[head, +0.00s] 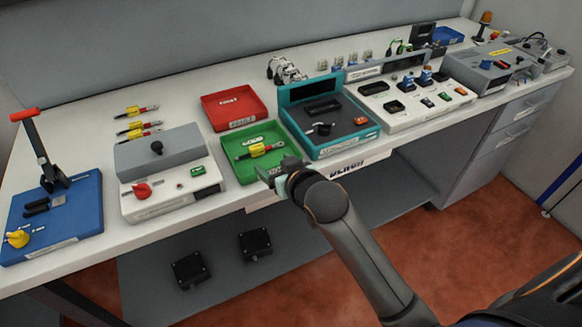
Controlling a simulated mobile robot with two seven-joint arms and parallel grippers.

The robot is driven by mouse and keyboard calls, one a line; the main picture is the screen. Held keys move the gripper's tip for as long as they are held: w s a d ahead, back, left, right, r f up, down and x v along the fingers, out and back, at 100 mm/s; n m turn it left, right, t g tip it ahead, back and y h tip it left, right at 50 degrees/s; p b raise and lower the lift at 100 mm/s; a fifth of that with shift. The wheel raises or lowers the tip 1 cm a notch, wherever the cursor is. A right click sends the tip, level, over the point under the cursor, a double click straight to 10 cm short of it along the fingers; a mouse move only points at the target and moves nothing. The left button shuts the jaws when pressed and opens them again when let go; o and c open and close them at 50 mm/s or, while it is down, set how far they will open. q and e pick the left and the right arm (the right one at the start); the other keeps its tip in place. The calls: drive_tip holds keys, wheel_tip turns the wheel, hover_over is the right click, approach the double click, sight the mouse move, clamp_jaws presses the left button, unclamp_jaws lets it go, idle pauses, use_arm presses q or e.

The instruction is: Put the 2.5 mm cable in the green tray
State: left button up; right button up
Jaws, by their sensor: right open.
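The green tray (243,174) sits near the front edge of the bench, and one cable with a yellow label (262,150) lies in it. Several similar yellow-labelled cables (137,111) lie in a column on the bench at the back left. The label sizes are too small to read, so I cannot tell which cable is 2.5 mm. My right gripper (276,171) is open at the tray's front right corner, just in front of the cable and apart from it. It hides that corner. My left gripper is not in view.
A red tray (222,122) stands behind the green one. A grey device with a red knob (141,190) is to the left, and a teal device (347,151) is close on the right. A blue lever press (85,213) stands far left.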

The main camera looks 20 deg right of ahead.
drive_tip(key=s+a+f+n+g+y, duration=0.1)
drive_tip(key=s+f+g, duration=0.2)
drive_tip(key=s+f, duration=2)
drive_tip(key=shift+a+y+p, duration=0.25)
drive_tip(key=shift+y+p, duration=0.05)
drive_tip(key=shift+y, duration=0.1)
drive_tip(key=shift+g, duration=0.3)
